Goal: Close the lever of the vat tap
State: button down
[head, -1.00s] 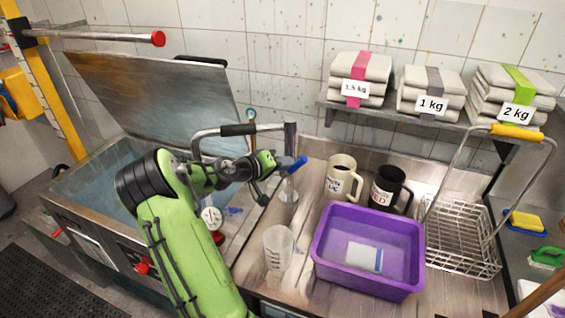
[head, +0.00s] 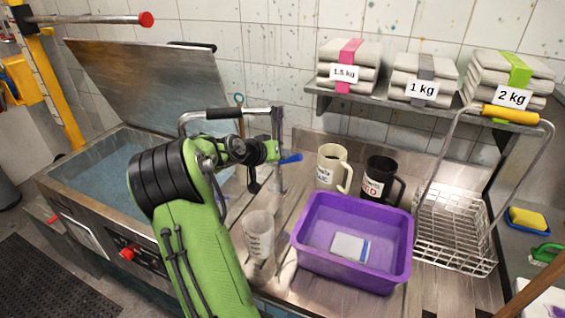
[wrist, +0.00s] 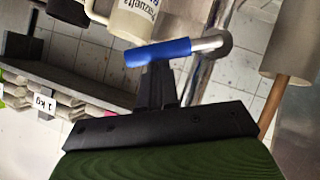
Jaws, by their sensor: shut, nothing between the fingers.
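The vat tap is a metal post (head: 278,130) at the right side of the vat, with a blue-gripped lever (head: 291,158) sticking out to the right, nearly level in the head view. In the wrist view the blue lever grip (wrist: 158,52) lies across the picture, its metal stem running right to a round fitting (wrist: 214,43). My gripper (wrist: 157,66) is shut and empty, its black fingertips right against or just beside the blue grip; contact is not certain. In the head view my wrist hides much of the tap's lower part, and the fingertips are hard to make out.
The open vat (head: 90,170) with bluish liquid stands left. A clear measuring cup (head: 259,235), a purple tub (head: 310,262), a cream mug (head: 331,166) and a black mug (head: 378,180) crowd the counter near the tap. A wire basket (head: 455,232) stands right.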

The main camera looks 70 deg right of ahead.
jog(key=s+f+m+t+b, duration=0.1)
jog(key=b, duration=0.2)
jog(key=s+f+m+t+b, duration=0.1)
jog(key=f+b, duration=0.1)
jog(key=b, duration=0.2)
jog(key=shift+a+t, duration=0.1)
jog(key=shift+t, duration=0.2)
jog(key=shift+s+f, duration=0.1)
jog(key=shift+s, duration=0.05)
jog(key=d+r+p+v, duration=0.1)
jog(key=r+p+v, duration=0.1)
jog(key=v, duration=1.1)
jog(key=shift+s+d+r+p, duration=0.25)
jog(key=shift+s+p, duration=0.1)
jog(key=shift+p, duration=0.5)
